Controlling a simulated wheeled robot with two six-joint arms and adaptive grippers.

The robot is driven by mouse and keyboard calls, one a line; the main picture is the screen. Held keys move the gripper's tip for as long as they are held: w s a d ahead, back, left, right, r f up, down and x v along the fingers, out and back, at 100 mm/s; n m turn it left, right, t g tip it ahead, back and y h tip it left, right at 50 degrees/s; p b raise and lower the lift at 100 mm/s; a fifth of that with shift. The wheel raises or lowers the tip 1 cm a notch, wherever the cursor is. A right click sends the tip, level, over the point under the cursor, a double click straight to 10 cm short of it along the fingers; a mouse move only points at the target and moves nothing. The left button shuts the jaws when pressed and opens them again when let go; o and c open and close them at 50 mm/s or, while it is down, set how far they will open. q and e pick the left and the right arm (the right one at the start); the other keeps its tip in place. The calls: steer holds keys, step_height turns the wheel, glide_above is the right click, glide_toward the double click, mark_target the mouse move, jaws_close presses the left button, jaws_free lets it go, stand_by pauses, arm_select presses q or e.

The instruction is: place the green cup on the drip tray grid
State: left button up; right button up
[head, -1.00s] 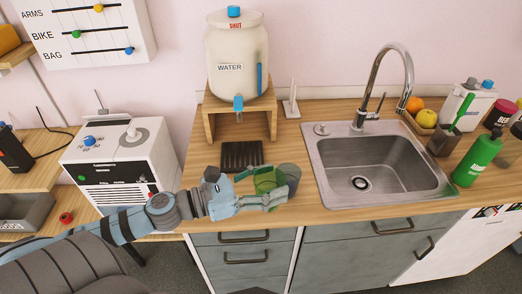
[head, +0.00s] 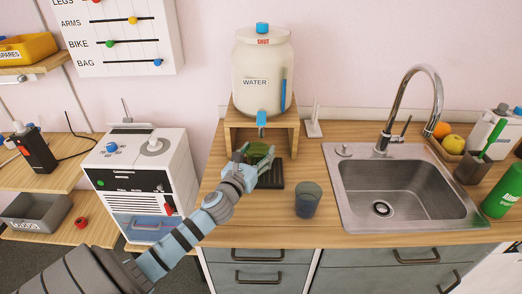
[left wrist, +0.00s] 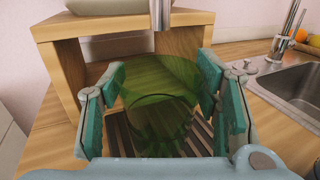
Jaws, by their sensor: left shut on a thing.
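The green cup (head: 260,152) is see-through and held between the teal pads of my left gripper (head: 256,163), which is shut on it. In the left wrist view the cup (left wrist: 160,105) fills the gap between the two fingers. The dark slatted drip tray grid (head: 271,176) lies on the counter in front of the wooden stand. The cup is over the grid; its slats (left wrist: 201,133) show beside and through the cup. Whether the cup's base touches the grid cannot be told. The tap (head: 262,118) is just behind and above the cup. My right gripper is not in view.
A blue-grey see-through cup (head: 307,200) stands on the counter right of the grid. The water jar (head: 263,68) sits on its wooden stand (head: 291,137). The sink (head: 400,189) is at the right. The counter's front left is clear.

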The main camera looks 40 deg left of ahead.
mark_target(261, 150)
arm_select(q)
steer(key=x, duration=0.3)
steer(key=shift+w, duration=0.1)
steer(key=shift+f+b, duration=0.65)
steer(key=shift+f, duration=0.15)
steer(key=shift+f, duration=0.1)
steer(key=o, duration=1.1)
steer(key=shift+o, duration=0.2)
